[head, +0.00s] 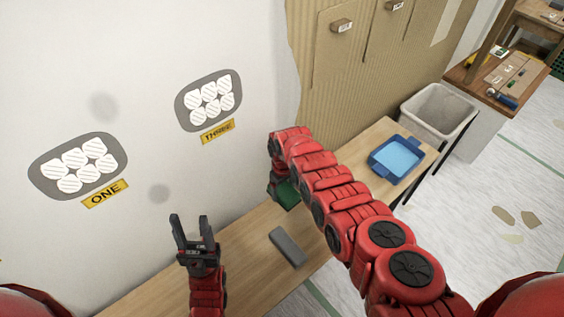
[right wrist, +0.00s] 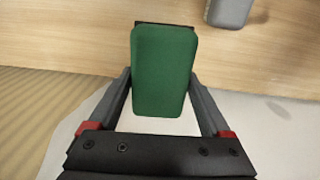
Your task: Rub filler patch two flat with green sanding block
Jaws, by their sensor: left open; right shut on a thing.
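The green sanding block (right wrist: 165,70) is between the fingers of my right gripper (right wrist: 163,88), which is shut on it. In the head view, the green block (head: 287,195) shows below my right wrist at the wall-side edge of the wooden table; whether it touches the table is unclear. My left gripper (head: 193,233) is open and empty, fingers up, in front of the wall. Filler patch one (head: 78,167) and filler patch three (head: 209,100) are on the white wall above yellow labels. No patch labelled two shows in either view.
A grey block (head: 287,247) lies on the wooden table (head: 245,262). A blue tray (head: 396,159) stands at the table's right end, with a pale bin (head: 437,108) behind it. My right arm crosses over the table. Hanging brown wallpaper (head: 345,75) covers the wall at right.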

